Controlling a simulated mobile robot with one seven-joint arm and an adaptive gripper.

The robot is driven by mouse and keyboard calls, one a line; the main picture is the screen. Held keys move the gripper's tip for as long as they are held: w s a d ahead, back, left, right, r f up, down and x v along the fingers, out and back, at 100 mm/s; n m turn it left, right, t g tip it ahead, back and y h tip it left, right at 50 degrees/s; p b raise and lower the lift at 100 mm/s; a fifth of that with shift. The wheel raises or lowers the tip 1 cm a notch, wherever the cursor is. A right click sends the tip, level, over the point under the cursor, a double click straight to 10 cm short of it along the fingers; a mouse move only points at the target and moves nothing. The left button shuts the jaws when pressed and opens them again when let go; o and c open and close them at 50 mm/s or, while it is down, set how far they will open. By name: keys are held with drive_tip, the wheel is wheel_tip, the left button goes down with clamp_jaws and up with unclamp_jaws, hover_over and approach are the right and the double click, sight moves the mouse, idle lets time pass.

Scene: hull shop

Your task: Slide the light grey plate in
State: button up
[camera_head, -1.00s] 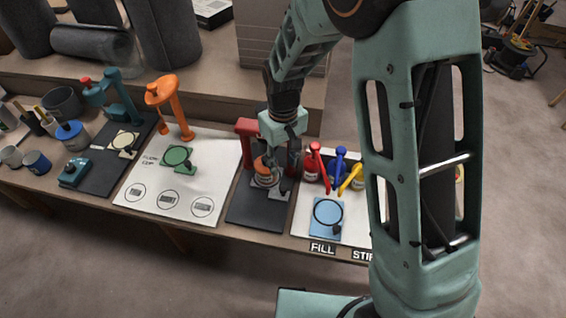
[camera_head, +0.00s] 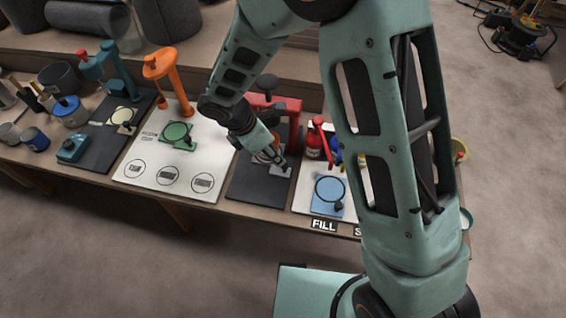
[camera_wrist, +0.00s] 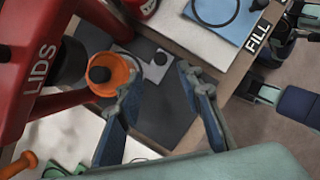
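The light grey plate (camera_head: 281,172) lies on the dark mat at the foot of the red press marked LIDS (camera_head: 292,110). In the wrist view the plate (camera_wrist: 153,70) shows a dark knob (camera_wrist: 160,58) at its outer end. An orange round piece with a black knob (camera_wrist: 110,76) sits beside it, at the press, and hides part of the plate. My gripper (camera_wrist: 158,82) is open and empty. Its blue fingers point towards the plate, with the knob just beyond the gap between the tips. Contact cannot be seen. In the head view my arm partly hides the press.
The blue plate on the FILL board (camera_head: 329,192) lies to the right, with red and blue pumps behind it. To the left is a white board with a green plate (camera_head: 177,135) and an orange stand (camera_head: 165,75). The front of the dark mat (camera_head: 255,187) is clear.

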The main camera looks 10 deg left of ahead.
sight(285, 165)
drive_tip(key=b+x, duration=0.1)
drive_tip(key=x, duration=0.7)
drive_tip(key=shift+d+f, duration=0.15)
drive_tip(key=shift+f, duration=0.1)
clamp_jaws()
